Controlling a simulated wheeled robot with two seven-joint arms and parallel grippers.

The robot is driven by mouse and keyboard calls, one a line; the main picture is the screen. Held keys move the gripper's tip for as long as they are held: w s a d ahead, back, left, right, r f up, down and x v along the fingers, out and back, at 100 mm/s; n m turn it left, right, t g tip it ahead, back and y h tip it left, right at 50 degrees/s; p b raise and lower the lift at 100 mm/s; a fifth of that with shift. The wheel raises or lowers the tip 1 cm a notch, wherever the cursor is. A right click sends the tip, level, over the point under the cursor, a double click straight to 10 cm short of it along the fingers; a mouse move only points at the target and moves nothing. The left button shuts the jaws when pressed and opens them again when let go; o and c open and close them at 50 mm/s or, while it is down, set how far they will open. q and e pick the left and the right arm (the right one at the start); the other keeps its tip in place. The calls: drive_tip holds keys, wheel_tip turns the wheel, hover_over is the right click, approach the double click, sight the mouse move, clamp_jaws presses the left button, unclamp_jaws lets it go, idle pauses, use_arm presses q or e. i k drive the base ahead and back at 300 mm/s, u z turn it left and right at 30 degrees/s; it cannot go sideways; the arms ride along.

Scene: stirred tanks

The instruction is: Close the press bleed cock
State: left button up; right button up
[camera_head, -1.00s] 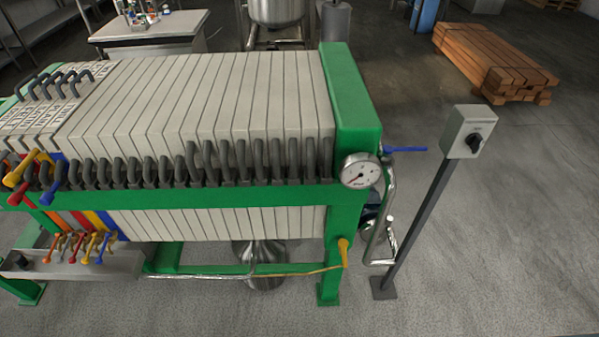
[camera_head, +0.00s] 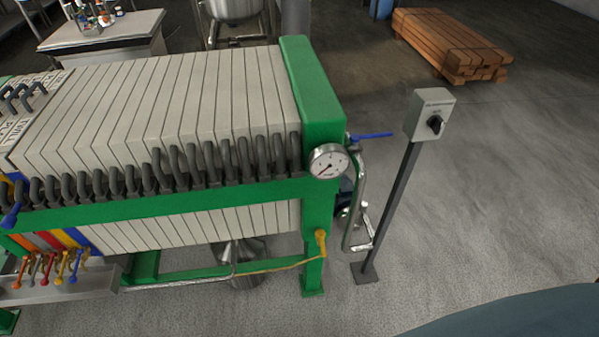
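The filter press has a green frame (camera_head: 297,80) and a long pack of pale plates (camera_head: 180,100). A small cock with a yellow handle (camera_head: 320,240) sits on the green end leg, below a round dial gauge (camera_head: 328,161). The yellow handle stands roughly upright. A thin yellowish line runs left from it along the lower rail. A blue lever (camera_head: 372,135) sticks out to the right behind the end frame, about level. No label shows which of these is the bleed cock. Neither of my grippers is in view.
A switch box (camera_head: 430,114) on a slanting-looking post stands right of the press. A bent metal pipe (camera_head: 357,210) runs beside the end frame. Several coloured handles (camera_head: 50,268) line a trough at lower left. Timber (camera_head: 450,45) lies at the back. Floor at right is clear.

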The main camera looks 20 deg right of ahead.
sight(322, 246)
drive_tip(key=z, duration=0.65)
drive_tip(key=k, duration=0.25)
drive_tip(key=z, duration=0.35)
drive_tip(key=i, duration=0.35)
drive_tip(key=u, duration=0.1)
